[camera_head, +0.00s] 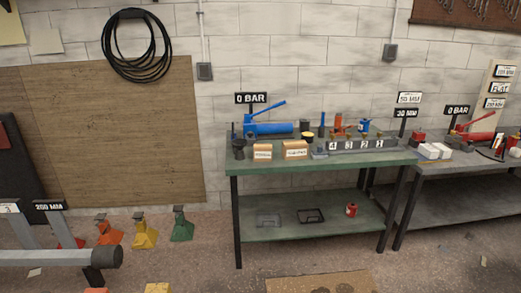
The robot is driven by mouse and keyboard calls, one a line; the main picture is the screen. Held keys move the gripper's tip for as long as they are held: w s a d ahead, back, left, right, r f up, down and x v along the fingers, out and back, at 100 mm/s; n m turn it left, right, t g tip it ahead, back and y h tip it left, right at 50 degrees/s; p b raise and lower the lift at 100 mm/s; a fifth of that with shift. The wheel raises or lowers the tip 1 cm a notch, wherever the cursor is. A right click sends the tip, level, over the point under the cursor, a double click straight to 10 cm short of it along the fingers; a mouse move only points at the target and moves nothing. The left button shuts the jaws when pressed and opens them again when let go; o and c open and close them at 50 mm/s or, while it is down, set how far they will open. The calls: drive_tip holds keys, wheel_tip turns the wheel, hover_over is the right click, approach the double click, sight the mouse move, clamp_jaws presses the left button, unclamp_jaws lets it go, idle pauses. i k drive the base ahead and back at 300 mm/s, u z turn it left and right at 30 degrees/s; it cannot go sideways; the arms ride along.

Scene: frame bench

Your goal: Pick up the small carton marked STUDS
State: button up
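Two small tan cartons stand side by side near the front left edge of the green bench (320,166): a left carton (263,151) and a slightly larger right carton (295,148). Each has a pale label on its front, but the print is too small for me to read, so I cannot tell which one is marked STUDS. My gripper is not in view.
A dark fitting (239,151) stands left of the cartons, a blue hand pump (268,128) behind them, and a grey block with number plates (365,146) to their right. A second bench (465,171) adjoins at right. Coloured stands (145,234) are on the floor at left.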

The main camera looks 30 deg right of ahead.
sight(262, 152)
drive_tip(key=z, duration=0.05)
drive_tip(key=i, duration=1.1)
drive_tip(key=u, duration=0.35)
